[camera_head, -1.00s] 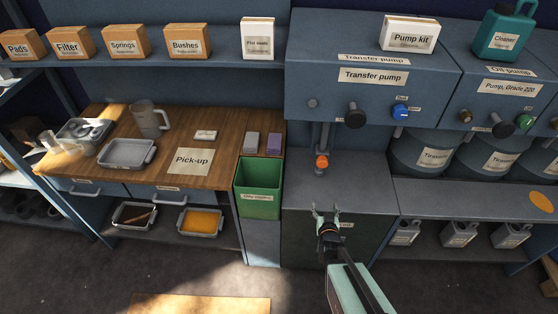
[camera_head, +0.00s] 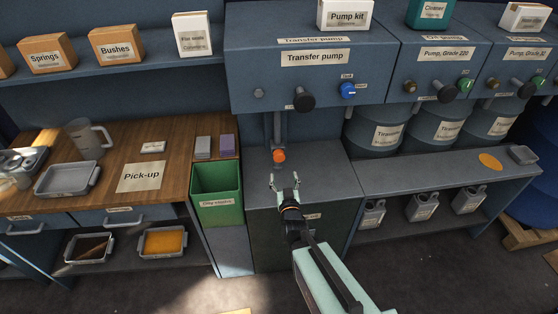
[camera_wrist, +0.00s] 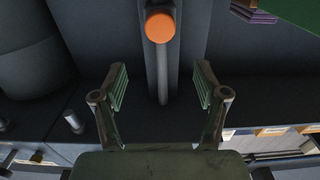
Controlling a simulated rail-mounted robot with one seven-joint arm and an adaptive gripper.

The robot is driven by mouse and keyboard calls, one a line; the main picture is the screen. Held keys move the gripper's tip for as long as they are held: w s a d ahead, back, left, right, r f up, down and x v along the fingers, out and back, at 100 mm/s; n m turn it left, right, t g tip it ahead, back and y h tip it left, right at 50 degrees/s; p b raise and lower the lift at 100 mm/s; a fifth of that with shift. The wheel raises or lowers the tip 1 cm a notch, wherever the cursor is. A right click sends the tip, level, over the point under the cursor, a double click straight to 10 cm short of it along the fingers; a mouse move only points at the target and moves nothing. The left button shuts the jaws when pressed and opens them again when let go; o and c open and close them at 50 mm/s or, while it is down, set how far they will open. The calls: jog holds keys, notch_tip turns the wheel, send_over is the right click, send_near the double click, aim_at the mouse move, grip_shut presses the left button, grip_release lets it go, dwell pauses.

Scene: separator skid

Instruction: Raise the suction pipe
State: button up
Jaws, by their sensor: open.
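The transfer pump (camera_head: 310,75) is a blue-grey housing with a black knob (camera_head: 304,100) and a blue knob (camera_head: 348,90). Below it a grey vertical pipe (camera_head: 277,126) runs down and has an orange round end or knob (camera_head: 279,156) in front. My gripper (camera_head: 280,182) is open and empty, below and in front of the orange knob. In the wrist view its two fingers (camera_wrist: 161,88) stand apart, with the knob beyond their tips, not touched.
A green bin (camera_head: 217,195) stands left of the pump cabinet, beside the wooden pick-up bench (camera_head: 110,178). Drums (camera_head: 435,130) and a shelf (camera_head: 440,176) with jugs under it are at right. The grey cabinet top (camera_head: 325,175) around the pipe is mostly clear.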

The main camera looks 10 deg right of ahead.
aim_at(279, 156)
jog(key=w+b, duration=0.2)
jog(key=b, duration=0.2)
jog(key=w+b, duration=0.2)
jog(key=b, duration=0.1)
jog(key=w+b, duration=0.2)
jog(key=b, duration=0.2)
jog(key=shift+w+d+f+b, duration=0.2)
jog(key=shift+w+f+b, duration=0.05)
jog(key=shift+w+b, duration=0.1)
jog(key=shift+w+d+r+p, duration=0.15)
jog(key=shift+w+p, duration=0.15)
jog(key=shift+w, duration=1.2)
jog(key=shift+w+d+r+p, duration=0.15)
jog(key=shift+w+p, duration=0.1)
jog(key=shift+w, duration=1.25)
jog(key=shift+a, duration=0.1)
grip_shut()
jog(key=shift+r, duration=0.15)
